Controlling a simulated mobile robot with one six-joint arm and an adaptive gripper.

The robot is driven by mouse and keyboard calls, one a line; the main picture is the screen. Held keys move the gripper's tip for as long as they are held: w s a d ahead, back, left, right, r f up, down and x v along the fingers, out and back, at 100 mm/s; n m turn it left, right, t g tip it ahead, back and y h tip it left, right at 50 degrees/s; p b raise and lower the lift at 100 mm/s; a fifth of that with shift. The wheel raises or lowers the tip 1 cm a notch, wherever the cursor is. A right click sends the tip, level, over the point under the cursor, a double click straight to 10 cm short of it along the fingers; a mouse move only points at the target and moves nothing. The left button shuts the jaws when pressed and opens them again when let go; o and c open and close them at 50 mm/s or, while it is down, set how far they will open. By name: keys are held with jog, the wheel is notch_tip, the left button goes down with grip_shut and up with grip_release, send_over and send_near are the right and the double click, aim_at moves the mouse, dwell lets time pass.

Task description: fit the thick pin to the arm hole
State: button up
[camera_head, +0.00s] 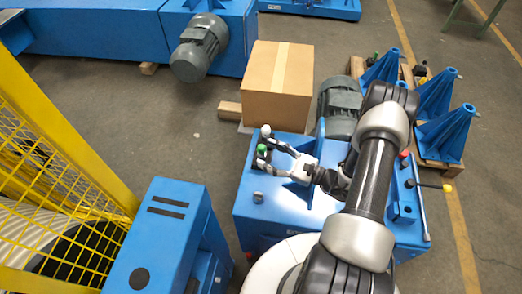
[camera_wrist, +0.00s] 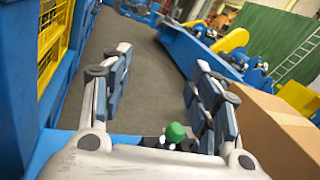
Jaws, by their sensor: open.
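My gripper (camera_head: 268,156) is open over the left part of the blue bench (camera_head: 275,215). Its fingers point left toward a green-topped pin (camera_head: 262,149). In the wrist view the green knob (camera_wrist: 175,131) shows low between the two spread fingers, with a dark part beside it; I see no grip on it. A white-topped pin (camera_head: 266,130) stands just behind the green one. A red-topped piece (camera_head: 404,155) and a yellow-ended rod (camera_head: 447,188) are at the bench's right. I cannot tell which pin is the thick one, nor make out the arm hole.
A grey knob (camera_head: 258,197) sits on the bench's left front. A cardboard box (camera_head: 278,82) and grey motor (camera_head: 340,103) stand behind the bench. Blue cone stands (camera_head: 437,93) are at the back right. A yellow mesh fence (camera_head: 60,150) and blue cabinet (camera_head: 165,235) are left.

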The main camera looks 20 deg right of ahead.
jog(key=s+d+f+m+t+h, duration=0.2)
jog(key=d+f+m+h, duration=0.15)
jog(key=f, duration=0.25)
jog(key=s+d+f+m+t+h, duration=0.25)
jog(key=f+m+h, duration=0.2)
jog(key=f, duration=0.25)
jog(key=b, duration=0.2)
send_near(264, 151)
jog(key=shift+g, duration=0.45)
jog(key=x, duration=0.6)
jog(key=shift+d+r, duration=0.2)
jog(key=shift+b+x, duration=0.9)
jog(key=shift+x, duration=2)
jog(key=shift+r, duration=0.15)
jog(key=shift+c, duration=0.3)
grip_shut()
jog(key=shift+r, duration=0.1)
